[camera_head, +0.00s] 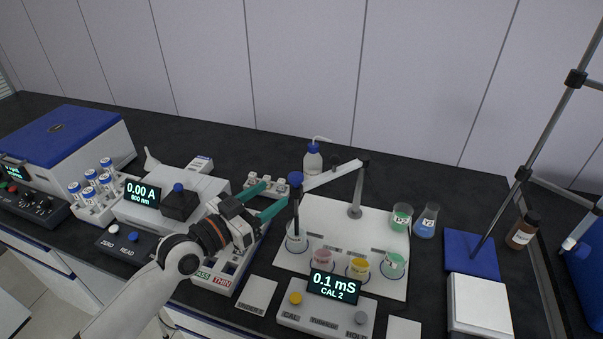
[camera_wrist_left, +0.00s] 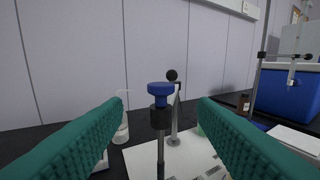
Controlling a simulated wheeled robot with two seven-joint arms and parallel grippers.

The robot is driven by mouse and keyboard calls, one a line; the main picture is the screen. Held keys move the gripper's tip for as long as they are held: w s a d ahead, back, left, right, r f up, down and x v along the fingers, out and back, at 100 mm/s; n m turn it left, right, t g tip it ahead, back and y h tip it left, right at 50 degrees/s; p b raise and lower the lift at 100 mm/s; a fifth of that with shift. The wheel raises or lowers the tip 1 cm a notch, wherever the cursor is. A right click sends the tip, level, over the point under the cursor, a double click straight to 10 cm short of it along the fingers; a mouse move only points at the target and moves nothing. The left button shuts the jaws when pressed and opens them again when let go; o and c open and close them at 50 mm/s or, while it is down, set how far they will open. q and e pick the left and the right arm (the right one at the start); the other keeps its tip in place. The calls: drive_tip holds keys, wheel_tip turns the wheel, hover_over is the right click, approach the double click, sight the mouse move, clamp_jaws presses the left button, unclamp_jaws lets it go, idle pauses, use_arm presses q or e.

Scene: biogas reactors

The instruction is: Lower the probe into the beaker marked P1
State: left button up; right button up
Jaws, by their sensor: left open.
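The probe (camera_head: 295,181) has a blue cap, a dark collar and a thin shaft. It hangs upright from a jointed arm (camera_head: 332,175) on a post, its lower end at a clear beaker (camera_head: 296,243) on the white board. Whether the tip is inside the beaker is hard to tell. My left gripper (camera_head: 277,194) is open, its teal fingers reaching toward the probe from the left. In the left wrist view, the probe (camera_wrist_left: 160,118) stands between and beyond the fingers, apart from both. A green-filled beaker (camera_head: 402,218) and a blue-filled flask (camera_head: 426,221) have labels too small to read surely.
Pink (camera_head: 321,258), yellow (camera_head: 359,268) and green (camera_head: 394,265) cups stand along the white board (camera_head: 336,212). The meter (camera_head: 334,286) in front reads 0.1 mS, CAL 2. A wash bottle (camera_head: 313,160) stands behind the probe. A photometer (camera_head: 170,205) is left of my gripper.

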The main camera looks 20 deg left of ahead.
sight(301, 175)
use_arm(q)
drive_tip(key=p+x, duration=0.2)
drive_tip(key=x, duration=0.8)
drive_tip(key=shift+w+d, duration=0.15)
drive_tip(key=shift+w, duration=0.1)
clamp_jaws()
drive_tip(key=shift+r, duration=0.15)
